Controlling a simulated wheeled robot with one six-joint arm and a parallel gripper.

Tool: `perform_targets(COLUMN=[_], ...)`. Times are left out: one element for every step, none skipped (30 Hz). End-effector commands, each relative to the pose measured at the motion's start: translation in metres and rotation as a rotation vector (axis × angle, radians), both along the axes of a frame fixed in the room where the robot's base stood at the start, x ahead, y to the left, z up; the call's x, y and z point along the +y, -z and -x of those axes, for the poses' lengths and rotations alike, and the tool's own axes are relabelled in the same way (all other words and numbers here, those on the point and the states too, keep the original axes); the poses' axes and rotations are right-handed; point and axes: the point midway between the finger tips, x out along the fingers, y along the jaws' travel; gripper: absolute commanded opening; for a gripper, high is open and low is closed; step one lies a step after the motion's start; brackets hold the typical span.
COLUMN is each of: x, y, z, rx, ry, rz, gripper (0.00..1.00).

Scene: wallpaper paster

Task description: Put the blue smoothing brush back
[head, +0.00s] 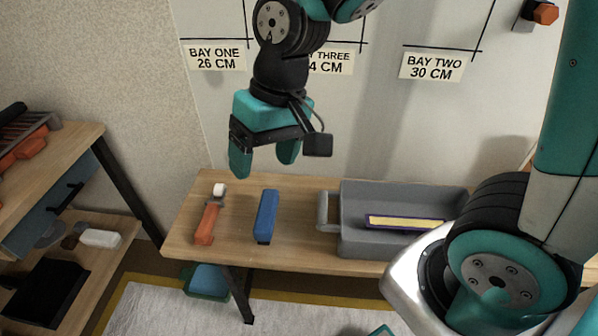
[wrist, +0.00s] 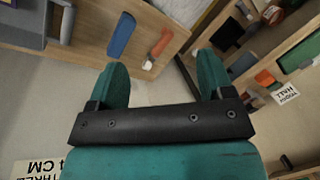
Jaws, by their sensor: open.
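The blue smoothing brush (head: 267,215) lies on the wooden bench, between an orange-handled tool and a grey tray. It also shows in the wrist view (wrist: 122,35) near the top. My gripper (head: 264,165) is open and empty, in the air above the back of the bench and above the brush. Its two teal fingers show spread apart in the wrist view (wrist: 165,85), with nothing between them. The brush is clear of the fingers.
The orange-handled tool (head: 208,222) lies left of the brush. The grey tray (head: 355,237) holds a yellow strip (head: 404,222). A shelf unit (head: 60,160) stands at left with a white block (head: 100,238). The wall carries bay labels (head: 215,57). A teal bin (head: 207,281) sits under the bench.

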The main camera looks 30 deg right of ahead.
Motion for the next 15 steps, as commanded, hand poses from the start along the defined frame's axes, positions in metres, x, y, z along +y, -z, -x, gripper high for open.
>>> perform_targets(x=[0.001,0.001,0.001,0.002,0.002,0.002,0.002,0.002,0.000,0.000,0.000,0.000,0.000,0.000,0.000], y=[-0.016,-0.023,-0.029,-0.034,-0.037,-0.040,-0.042,-0.043,-0.045,-0.045,-0.046,-0.046,-0.046,-0.046,-0.046], z=[0.024,0.036,0.052,0.062,0.071,0.081,0.087,0.092,0.097,0.100,0.102,0.104,0.104,0.104,0.104], rx=[-0.034,-0.049,-0.066,-0.080,-0.092,-0.103,-0.113,-0.119,-0.125,-0.129,-0.131,-0.132,-0.132,-0.132,-0.132], ry=[-0.089,-0.141,-0.206,-0.249,-0.286,-0.331,-0.356,-0.378,-0.403,-0.414,-0.422,-0.428,-0.431,-0.431,-0.430], rz=[-0.024,-0.036,-0.049,-0.058,-0.065,-0.072,-0.078,-0.080,-0.085,-0.087,-0.088,-0.089,-0.089,-0.089,-0.089], gripper=[0.74,0.74,0.74,0.74,0.74,0.74,0.74,0.74,0.74,0.74,0.74,0.74,0.74,0.74,0.74])
